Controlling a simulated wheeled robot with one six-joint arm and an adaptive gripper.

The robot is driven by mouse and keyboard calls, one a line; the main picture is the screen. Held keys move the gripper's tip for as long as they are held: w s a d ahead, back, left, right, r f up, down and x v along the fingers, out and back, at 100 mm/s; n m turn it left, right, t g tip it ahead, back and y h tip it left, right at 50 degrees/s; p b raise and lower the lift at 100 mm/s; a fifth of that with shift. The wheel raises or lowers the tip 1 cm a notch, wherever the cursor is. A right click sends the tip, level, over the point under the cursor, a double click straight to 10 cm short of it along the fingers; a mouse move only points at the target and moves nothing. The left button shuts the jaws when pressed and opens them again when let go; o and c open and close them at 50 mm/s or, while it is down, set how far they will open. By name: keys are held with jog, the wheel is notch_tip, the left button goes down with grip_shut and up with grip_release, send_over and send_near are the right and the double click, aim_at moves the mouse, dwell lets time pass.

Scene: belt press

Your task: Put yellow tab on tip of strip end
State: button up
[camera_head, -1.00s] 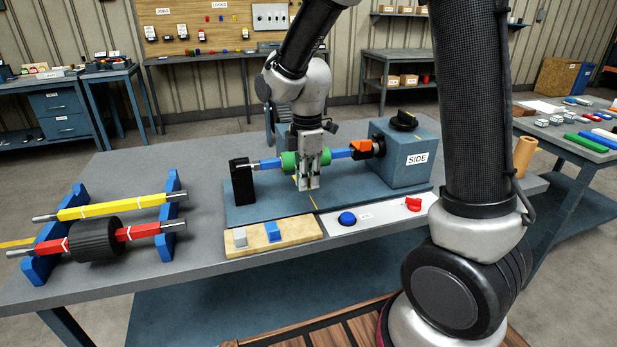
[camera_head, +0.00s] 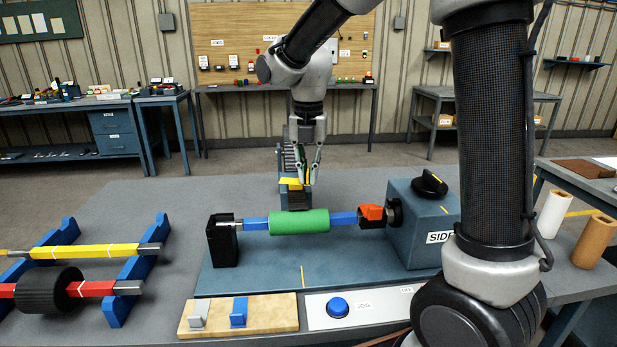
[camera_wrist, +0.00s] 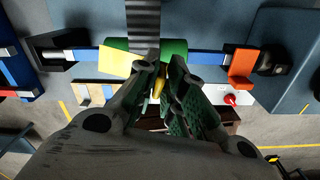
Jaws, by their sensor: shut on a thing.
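My gripper (camera_head: 306,178) is behind and above the green roller (camera_head: 299,221), pointing down. In the wrist view its fingers (camera_wrist: 160,72) are close together around a small yellow piece. The yellow tab (camera_head: 292,184) shows as a flat piece at the left of the fingertips; it also shows in the wrist view (camera_wrist: 113,63). The grey ribbed strip (camera_wrist: 143,18) runs down from the top of the wrist view towards the roller, its end near the fingertips and the tab. Fingers partly hide the strip's end, so I cannot tell whether the tab touches it.
The roller's blue shaft (camera_head: 342,218) runs between a black post (camera_head: 222,241) and the blue-grey SIDE box (camera_head: 411,228), with an orange clamp (camera_head: 371,213). A wooden block (camera_head: 267,316) and a blue button (camera_head: 338,307) stand in front. A yellow bar (camera_head: 75,252) rests on blue stands at left.

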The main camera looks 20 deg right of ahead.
jog(key=shift+s+d+n, duration=0.1)
jog(key=shift+s+n, duration=0.05)
jog(key=shift+n, duration=0.6)
jog(key=shift+s+d+n, duration=0.1)
jog(key=shift+n, duration=0.65)
jog(key=shift+f, duration=2.85)
jog(key=shift+f, duration=0.6)
jog(key=o, duration=0.8)
